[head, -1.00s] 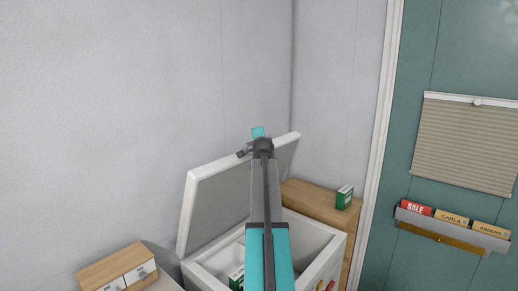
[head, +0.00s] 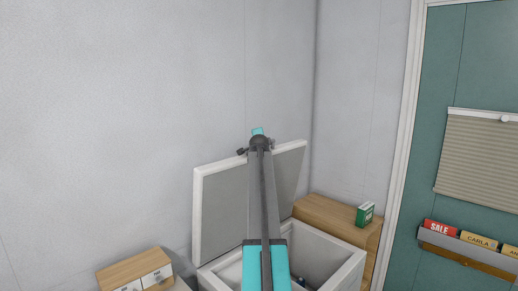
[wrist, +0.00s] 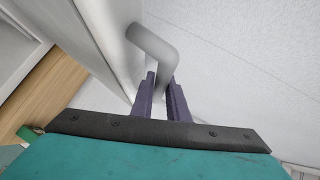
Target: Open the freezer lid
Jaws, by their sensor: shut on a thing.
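The freezer lid (head: 222,212) is raised to a steep, near-upright angle, with its grey inner panel and white rim facing me. The white freezer (head: 347,264) stands open below it, partly hidden by my arm. In the wrist view, the lid (wrist: 97,28) shows at the upper left with its bent grey handle (wrist: 152,42). My gripper (wrist: 163,82) is shut on this handle, its dark fingers on either side of the bar. In the head view my arm hides the fingers and handle.
A wooden cabinet (head: 335,217) with a green box (head: 365,214) on top stands right of the freezer. A small drawer unit (head: 135,270) is at the lower left. Plain walls (head: 120,110) rise close behind the lid. A teal door (head: 470,50) is at the right.

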